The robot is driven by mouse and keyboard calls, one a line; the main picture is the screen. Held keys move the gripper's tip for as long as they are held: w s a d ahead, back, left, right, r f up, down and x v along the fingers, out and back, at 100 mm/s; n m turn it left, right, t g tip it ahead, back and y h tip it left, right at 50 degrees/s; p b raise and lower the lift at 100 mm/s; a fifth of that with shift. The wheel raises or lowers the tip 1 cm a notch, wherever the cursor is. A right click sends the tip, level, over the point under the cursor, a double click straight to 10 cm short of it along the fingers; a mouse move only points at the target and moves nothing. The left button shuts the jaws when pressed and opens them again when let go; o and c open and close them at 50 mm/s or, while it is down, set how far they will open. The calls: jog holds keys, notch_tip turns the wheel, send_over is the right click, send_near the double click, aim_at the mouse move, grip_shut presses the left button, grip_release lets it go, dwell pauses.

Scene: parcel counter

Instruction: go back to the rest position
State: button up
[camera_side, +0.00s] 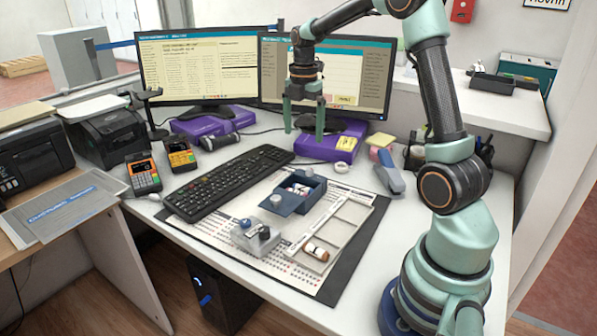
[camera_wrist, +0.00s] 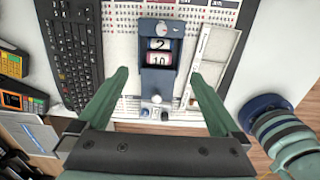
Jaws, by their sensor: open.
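My gripper (camera_side: 304,130) hangs high above the desk in front of the right monitor, its two green fingers pointing down and apart. The wrist view shows the open fingers (camera_wrist: 160,76) with nothing held between them. Below is a small dark blue box (camera_side: 308,200), standing open on the desk mat. In the wrist view the blue box (camera_wrist: 157,80) shows between the fingers, with pieces marked 2 and 10 inside. The gripper is clear of the box and the desk.
A black keyboard (camera_side: 228,182) lies left of the box. A pale compartment tray (camera_side: 350,212) holds a brown-and-white cylinder (camera_side: 316,251). A grey block with knobs (camera_side: 256,238) stands nearby. Two monitors (camera_side: 196,68) (camera_side: 372,78) stand behind. A stapler (camera_side: 388,176) lies right.

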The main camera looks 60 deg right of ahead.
jog(key=s+a+r+m+t, duration=0.2)
jog(key=s+a+m, duration=0.3)
jog(key=a+m, duration=0.4)
jog(key=s+a+r+m+t, duration=0.3)
jog(key=s+a+m, duration=0.3)
jog(key=a+m, duration=0.3)
jog(key=a+r, duration=0.1)
jog(key=a, duration=0.1)
jog(key=shift+s+a+t, duration=0.25)
jog(key=shift+a+t, duration=0.05)
